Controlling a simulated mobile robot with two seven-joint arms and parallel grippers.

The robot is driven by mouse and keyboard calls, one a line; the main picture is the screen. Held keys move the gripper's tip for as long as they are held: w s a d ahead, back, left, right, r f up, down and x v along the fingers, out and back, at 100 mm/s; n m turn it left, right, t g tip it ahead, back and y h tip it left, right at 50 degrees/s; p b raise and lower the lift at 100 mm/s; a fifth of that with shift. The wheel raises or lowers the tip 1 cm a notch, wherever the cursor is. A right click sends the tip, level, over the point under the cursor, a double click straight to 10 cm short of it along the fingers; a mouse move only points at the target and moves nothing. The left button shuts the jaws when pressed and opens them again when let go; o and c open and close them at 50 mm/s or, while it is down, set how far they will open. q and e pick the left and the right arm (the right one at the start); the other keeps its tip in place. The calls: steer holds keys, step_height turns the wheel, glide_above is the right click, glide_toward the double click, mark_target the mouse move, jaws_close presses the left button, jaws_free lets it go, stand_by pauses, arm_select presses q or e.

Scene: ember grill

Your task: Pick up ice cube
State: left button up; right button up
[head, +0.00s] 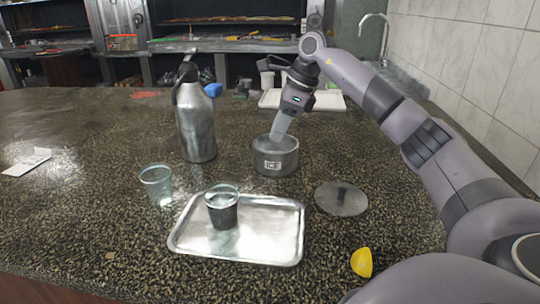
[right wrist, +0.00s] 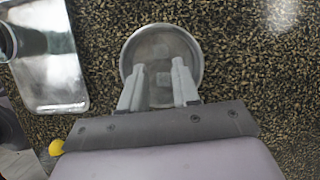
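The ice bucket (head: 275,157), a small round metal pot with a white label, stands open on the counter. In the right wrist view, a pale, faint ice cube (right wrist: 163,79) shows on the bucket's floor (right wrist: 160,55); its edges are hard to make out. My right gripper (head: 277,136) points down with its fingertips at the bucket's mouth. In the right wrist view its two fingers (right wrist: 157,78) are apart, with the cube showing between them and nothing clearly held. In the head view the bucket wall hides the ice. My left gripper is not in view.
A metal tray (head: 182,236) holds a glass of dark drink (head: 222,210). An empty glass (head: 157,184) stands to its left. A metal bottle (head: 196,125) stands left of the bucket. A round lid (head: 341,199) and a lemon piece (head: 362,262) lie to the right.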

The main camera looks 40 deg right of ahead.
steer(key=x, duration=0.6)
steer(key=shift+f, duration=0.1)
jaws_close()
